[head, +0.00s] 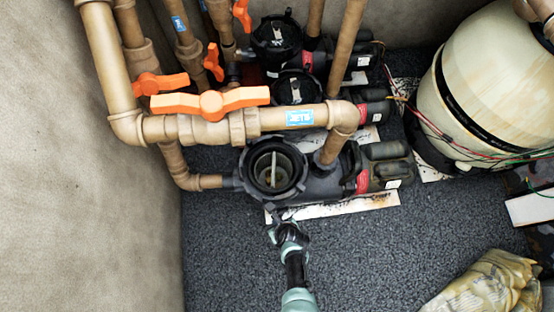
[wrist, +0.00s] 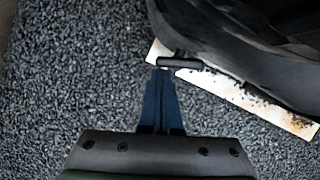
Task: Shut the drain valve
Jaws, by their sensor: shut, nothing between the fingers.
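No part is marked as the drain valve. A small black bar (wrist: 180,63) sticks out low at the black pump's base in the wrist view, over the edge of the white slab; it may be the drain valve's handle. My gripper (wrist: 161,72) is shut and empty, its tips at or just short of the bar's left end; contact cannot be told. In the head view my gripper (head: 273,226) is low in front of the nearest pump (head: 318,186). A large orange valve handle (head: 210,102) lies along the horizontal tan pipe (head: 270,119).
Smaller orange handles (head: 160,83) sit on pipes behind. A large tan tank (head: 490,90) with loose wires stands at right, and a crumpled bag (head: 490,285) lies at lower right. A wall (head: 90,200) bounds the left. The gravel floor (head: 230,265) in front is clear.

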